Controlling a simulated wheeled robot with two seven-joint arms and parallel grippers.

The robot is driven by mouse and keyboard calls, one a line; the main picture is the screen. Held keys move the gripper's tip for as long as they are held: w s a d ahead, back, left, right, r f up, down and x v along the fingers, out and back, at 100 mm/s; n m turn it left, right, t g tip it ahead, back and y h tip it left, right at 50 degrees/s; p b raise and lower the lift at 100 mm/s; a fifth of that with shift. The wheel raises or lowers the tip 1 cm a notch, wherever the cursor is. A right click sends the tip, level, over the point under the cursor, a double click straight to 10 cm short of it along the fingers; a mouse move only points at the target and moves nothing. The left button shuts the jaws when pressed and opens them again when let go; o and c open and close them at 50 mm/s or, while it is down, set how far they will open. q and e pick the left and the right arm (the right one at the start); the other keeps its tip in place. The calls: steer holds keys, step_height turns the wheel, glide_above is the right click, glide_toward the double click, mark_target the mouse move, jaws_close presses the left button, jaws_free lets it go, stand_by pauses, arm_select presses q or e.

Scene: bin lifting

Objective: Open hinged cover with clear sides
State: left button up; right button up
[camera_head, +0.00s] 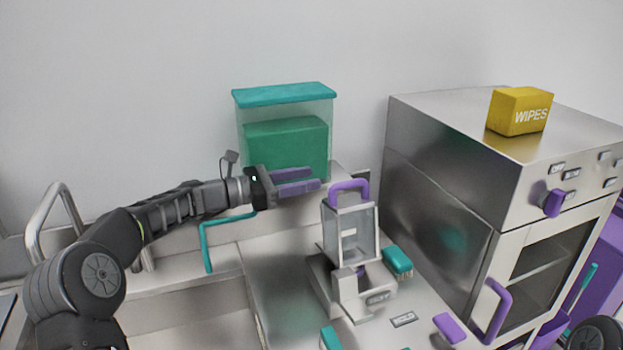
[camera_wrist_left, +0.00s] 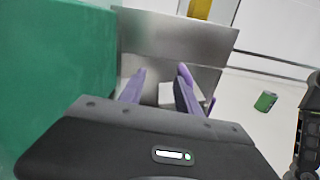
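The hinged cover (camera_head: 338,238) has clear sides, a metal frame and a purple handle (camera_head: 350,187) on top. It sits closed over a small metal device (camera_head: 350,309) on the counter. My left gripper (camera_head: 320,180) has purple fingers pointing right. In the head view its tips lie just left of the handle, near its height, and look apart from it. The left gripper is open in the left wrist view (camera_wrist_left: 160,82), with a gap between the fingers. The cover is largely hidden there by the gripper. My right gripper is not in view.
A teal-lidded clear bin (camera_head: 284,97) with green contents stands behind my left gripper. A large metal oven (camera_head: 440,190) stands to the right, with a yellow wipes box (camera_head: 520,110) on top. A teal brush (camera_head: 397,262) lies beside the device. A teal bent rod (camera_head: 207,245) is at the left.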

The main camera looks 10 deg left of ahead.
arm_select(q)
steer(key=v, duration=0.7)
stand_by(0.4)
steer(key=shift+d+r, duration=0.1)
stand_by(0.6)
